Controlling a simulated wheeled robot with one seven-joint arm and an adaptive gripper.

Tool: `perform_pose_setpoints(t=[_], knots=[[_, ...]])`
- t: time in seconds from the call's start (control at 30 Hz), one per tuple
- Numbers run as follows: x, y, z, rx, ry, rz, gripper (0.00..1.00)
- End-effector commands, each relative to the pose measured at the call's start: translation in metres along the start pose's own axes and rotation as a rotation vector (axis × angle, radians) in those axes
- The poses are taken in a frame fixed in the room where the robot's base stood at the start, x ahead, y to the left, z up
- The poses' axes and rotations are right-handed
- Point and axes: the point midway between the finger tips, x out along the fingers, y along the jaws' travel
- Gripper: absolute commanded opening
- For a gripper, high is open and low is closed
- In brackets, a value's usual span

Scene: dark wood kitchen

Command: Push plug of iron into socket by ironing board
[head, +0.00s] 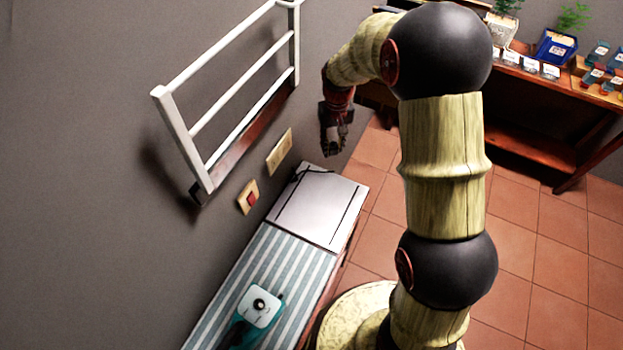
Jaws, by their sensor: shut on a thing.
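My gripper (333,148) is shut, pointing down above the far end of the ironing board (290,262) and a little right of the wall. It holds the plug, which is too small and dark to make out between the fingers. A beige socket plate (280,151) is on the wall, left of my gripper and apart from it. The teal and white iron (262,305) rests on the board's striped cover near the bottom of the view. A short dark piece, perhaps cord, lies at the board's far end; the rest of the cord cannot be traced.
A beige plate with a red switch (251,198) is on the wall below the socket. A white wall rack (182,118) juts out above both. A grey metal rest (318,207) covers the board's far end. A wooden shelf (540,98) with plants and boxes stands at the back right.

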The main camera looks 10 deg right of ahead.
Motion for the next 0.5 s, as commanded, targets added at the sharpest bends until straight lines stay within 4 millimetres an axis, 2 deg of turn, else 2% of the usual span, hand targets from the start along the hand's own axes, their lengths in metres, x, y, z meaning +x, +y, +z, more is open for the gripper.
perform_pose_setpoints(t=[0.37, 0.5], knots=[[-0.001, 0.000, -0.001, 0.001, 0.000, 0.000, 0.03], [0.006, -0.004, 0.015, 0.041, -0.027, -0.001, 0.03]])
